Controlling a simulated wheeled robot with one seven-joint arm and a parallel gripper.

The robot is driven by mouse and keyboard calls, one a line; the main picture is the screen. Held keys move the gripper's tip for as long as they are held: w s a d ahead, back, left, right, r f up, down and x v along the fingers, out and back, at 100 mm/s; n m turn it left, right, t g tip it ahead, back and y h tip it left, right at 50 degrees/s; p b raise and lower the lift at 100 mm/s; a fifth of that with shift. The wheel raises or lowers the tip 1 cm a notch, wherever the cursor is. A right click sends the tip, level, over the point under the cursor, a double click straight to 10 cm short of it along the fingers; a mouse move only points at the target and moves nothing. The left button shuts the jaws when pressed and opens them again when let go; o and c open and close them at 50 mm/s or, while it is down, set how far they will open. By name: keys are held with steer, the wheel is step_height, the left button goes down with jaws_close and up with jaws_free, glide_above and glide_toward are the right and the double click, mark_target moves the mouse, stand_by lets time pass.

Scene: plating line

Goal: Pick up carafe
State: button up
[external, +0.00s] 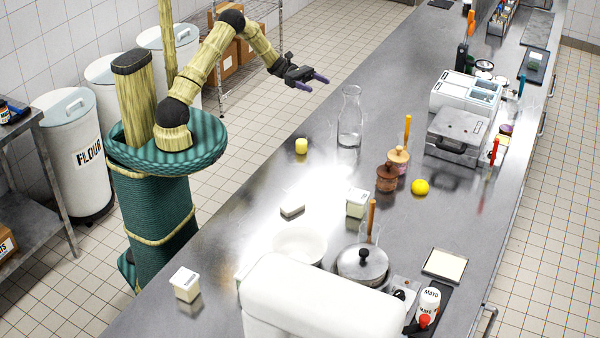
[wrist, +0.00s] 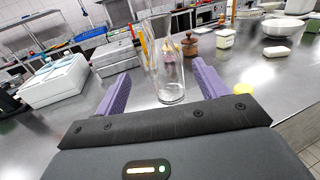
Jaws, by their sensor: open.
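The carafe (external: 350,120) is clear glass with a narrow neck and stands upright on the steel counter (external: 325,160). My gripper (external: 317,82) is open and empty, to the left of the carafe in the external view and apart from it. In the wrist view the carafe (wrist: 167,75) stands ahead, between the two purple fingers of my gripper (wrist: 160,90) in the picture.
Wooden mills (external: 387,177) and a yellow lemon-like ball (external: 420,187) stand right of the carafe. A grey press-like appliance (external: 458,132) stands farther right. The counter immediately around the carafe is clear.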

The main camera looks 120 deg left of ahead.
steer(key=shift+w, duration=0.1)
steer(key=p, duration=0.3)
glide_toward(352, 101)
steer(key=w+a+f, duration=0.1)
steer(key=w+f, duration=0.1)
steer(key=shift+w, duration=0.7)
steer(key=p+x, duration=0.3)
steer(key=x, duration=0.1)
steer(key=shift+w+d+r, duration=0.1)
steer(key=shift+w+r, duration=0.05)
steer(key=shift+w, duration=0.4)
jaws_close()
